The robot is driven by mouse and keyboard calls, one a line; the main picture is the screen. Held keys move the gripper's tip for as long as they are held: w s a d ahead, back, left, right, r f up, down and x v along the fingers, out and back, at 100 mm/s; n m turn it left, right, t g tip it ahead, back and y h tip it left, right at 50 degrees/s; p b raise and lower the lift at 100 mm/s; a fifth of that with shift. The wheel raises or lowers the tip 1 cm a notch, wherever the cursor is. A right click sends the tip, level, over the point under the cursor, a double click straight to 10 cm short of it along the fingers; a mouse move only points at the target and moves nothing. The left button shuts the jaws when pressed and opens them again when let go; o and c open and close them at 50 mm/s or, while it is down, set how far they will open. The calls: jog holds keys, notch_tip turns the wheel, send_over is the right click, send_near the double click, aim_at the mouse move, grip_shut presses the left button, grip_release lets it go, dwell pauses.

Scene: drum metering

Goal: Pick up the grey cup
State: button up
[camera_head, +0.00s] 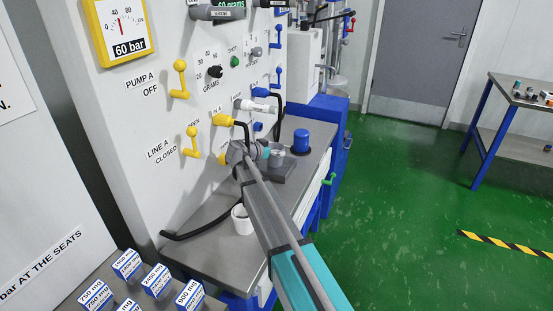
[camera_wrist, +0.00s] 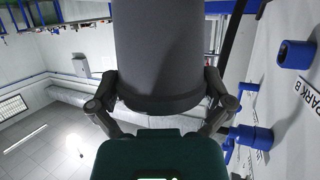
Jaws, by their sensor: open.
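The grey cup (camera_wrist: 160,48) fills the upper middle of the wrist view as a large dark grey cylinder. In the head view the cup (camera_head: 278,151) looks small, at a dark grey block on the bench, partly hidden by my wrist. My gripper (camera_wrist: 161,92) is open, with one finger on each side of the cup in the wrist view. A gap seems to show beside the cup; contact cannot be told. In the head view the gripper (camera_head: 265,152) is small and its fingers are hard to make out.
A blue-topped container (camera_head: 301,141) stands just right of the cup. A white cup (camera_head: 242,219) stands nearer on the steel bench (camera_head: 205,255). The panel with yellow levers (camera_head: 191,141) and blue handles rises close on the left. Labelled blue-and-white boxes (camera_head: 127,263) sit at lower left.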

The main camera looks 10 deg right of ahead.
dwell(0.4)
jog(key=c, duration=0.9)
jog(key=shift+c, duration=0.2)
jog(key=shift+r, duration=0.1)
notch_tip(320, 180, up, 2)
jog(key=p, duration=0.2)
jog(key=shift+r+p, duration=0.2)
jog(key=shift+p, duration=0.15)
jog(key=s+r+p, duration=1)
jog(key=s, duration=0.4)
jog(key=shift+a+r, duration=0.2)
